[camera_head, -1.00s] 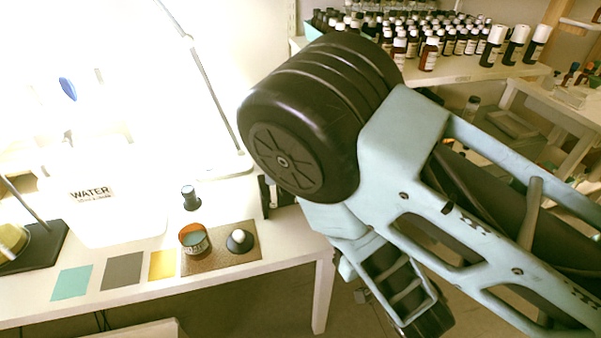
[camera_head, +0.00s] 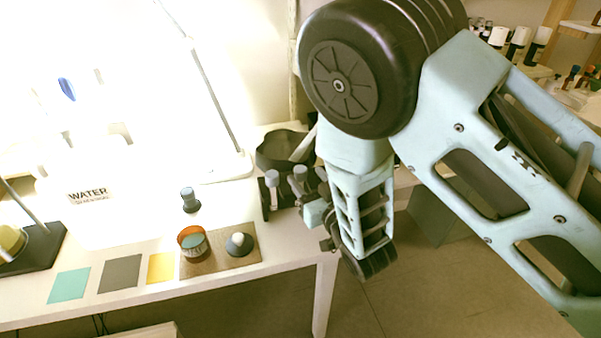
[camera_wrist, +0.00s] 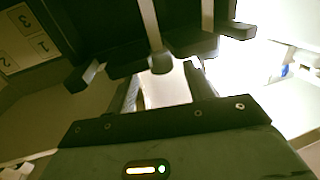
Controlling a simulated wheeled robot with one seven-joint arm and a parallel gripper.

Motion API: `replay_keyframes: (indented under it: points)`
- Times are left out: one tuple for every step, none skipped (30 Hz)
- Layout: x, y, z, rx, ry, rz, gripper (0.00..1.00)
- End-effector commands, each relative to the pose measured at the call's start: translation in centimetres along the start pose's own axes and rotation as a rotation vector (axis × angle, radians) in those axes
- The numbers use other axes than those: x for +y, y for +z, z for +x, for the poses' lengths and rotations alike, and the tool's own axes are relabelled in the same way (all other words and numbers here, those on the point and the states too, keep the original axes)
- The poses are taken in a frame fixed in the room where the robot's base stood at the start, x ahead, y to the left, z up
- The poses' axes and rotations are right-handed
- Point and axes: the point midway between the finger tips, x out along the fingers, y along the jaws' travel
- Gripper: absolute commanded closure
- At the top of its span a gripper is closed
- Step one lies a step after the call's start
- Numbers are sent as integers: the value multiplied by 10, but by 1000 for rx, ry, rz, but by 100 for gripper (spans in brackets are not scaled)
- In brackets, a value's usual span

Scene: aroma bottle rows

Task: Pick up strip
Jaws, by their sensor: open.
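My gripper (camera_head: 316,213) is beside the right end of the white table in the head view. In the wrist view its two dark fingers (camera_wrist: 163,92) are apart, with only a bright patch visible between them. A black rack (camera_head: 265,199) with several grey knob-like tops stands just left of the gripper; a dark rack-like shape (camera_wrist: 110,50) fills the top of the wrist view. A narrow pale bar (camera_wrist: 148,20) crosses that shape; I cannot tell whether it is a strip. No strip can be made out for certain.
A black bowl (camera_head: 279,151) stands behind the rack, with a pale piece slanting across it. A cup (camera_head: 193,241) and dark dome (camera_head: 240,244) sit on a brown mat. A WATER container (camera_head: 88,215) is at left. A numbered card (camera_wrist: 28,40) shows in the wrist view.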

Motion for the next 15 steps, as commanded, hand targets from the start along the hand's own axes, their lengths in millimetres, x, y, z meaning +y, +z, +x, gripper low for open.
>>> replay_keyframes:
  points:
    - [-1,-4,8,3,-1,0,48]
    - [-2,-5,13,2,-1,-1,48]
    - [-3,-5,19,2,-1,0,48]
    - [-2,-5,23,2,0,-1,48]
    - [-2,-4,28,1,0,0,48]
    - [-2,-4,32,2,0,-1,48]
    - [-2,-4,35,2,0,-1,48]
    - [-2,-4,37,1,0,-1,48]
    - [-2,-3,39,0,1,-1,48]
    - [-2,-3,40,0,1,-1,48]
    - [-2,-3,40,0,0,0,48]
    - [-2,-2,41,0,0,0,48]
    - [-2,-2,41,-1,0,0,48]
    - [-2,-2,40,0,0,0,48]
    - [-2,-2,40,0,0,0,48]
